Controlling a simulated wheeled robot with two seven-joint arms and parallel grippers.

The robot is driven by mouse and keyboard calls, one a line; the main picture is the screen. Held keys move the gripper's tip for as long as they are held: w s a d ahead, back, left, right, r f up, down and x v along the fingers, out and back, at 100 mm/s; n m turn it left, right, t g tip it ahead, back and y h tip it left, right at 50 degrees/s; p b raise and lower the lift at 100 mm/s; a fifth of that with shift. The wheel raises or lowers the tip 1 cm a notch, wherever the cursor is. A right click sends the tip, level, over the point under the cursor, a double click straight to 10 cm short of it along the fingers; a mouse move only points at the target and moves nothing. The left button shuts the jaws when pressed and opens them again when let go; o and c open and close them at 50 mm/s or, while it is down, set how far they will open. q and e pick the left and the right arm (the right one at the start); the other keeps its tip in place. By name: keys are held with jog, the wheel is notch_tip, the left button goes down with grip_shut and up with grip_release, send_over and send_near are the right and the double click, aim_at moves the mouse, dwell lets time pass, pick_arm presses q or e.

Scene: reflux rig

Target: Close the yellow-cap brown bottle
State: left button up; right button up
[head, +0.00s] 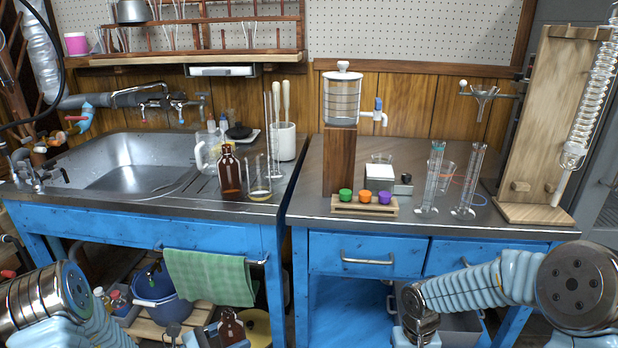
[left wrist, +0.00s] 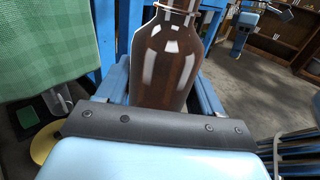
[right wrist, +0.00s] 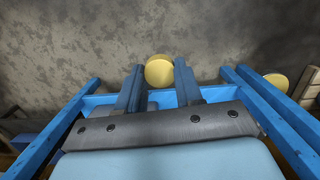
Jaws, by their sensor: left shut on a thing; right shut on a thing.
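My left gripper (left wrist: 163,92) is shut around the body of a brown glass bottle (left wrist: 168,60). The bottle's neck runs out of the top of the left wrist view, so its mouth is hidden there. The held bottle also shows upright at the bottom edge of the head view (head: 230,328), below the counter front. My right gripper (right wrist: 159,84) is shut on a round yellow cap (right wrist: 159,71), held between its fingertips. In the head view the right arm reaches the bottom edge and its fingers are hidden. The cap and bottle are apart.
Another brown bottle (head: 230,174) stands on the left counter beside a beaker (head: 260,187). A green checked towel (head: 210,277) hangs from the rail of the blue bench. A rack (head: 364,208) with green, orange and purple caps sits on the right counter.

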pick_arm(q)
jog(key=w+d+f+m+g+h, duration=0.1)
jog(key=d+m+g, duration=0.3)
jog(key=d+g, duration=0.2)
jog(key=w+d+f+m+g+h, duration=0.1)
jog(key=d+m+g, duration=0.3)
jog(key=d, duration=0.5)
jog(key=shift+d+g+h, duration=0.4)
jog(key=shift+g+h, duration=0.2)
jog(key=shift+g, duration=0.4)
pick_arm(e)
jog(key=w+a+r+m, duration=0.3)
jog(key=a+r, duration=0.6)
jog(key=a, duration=0.3)
jog(key=w+a+r+m, duration=0.3)
jog(key=a+r, duration=0.6)
jog(key=a, duration=0.3)
jog(key=shift+w+a+r+m+y, duration=0.25)
jog(key=shift+r+m+y, duration=0.15)
jog(key=shift+m, duration=0.5)
jog(key=shift+f, duration=0.1)
jog(key=shift+f, duration=1.95)
jog(key=shift+s+f, duration=0.1)
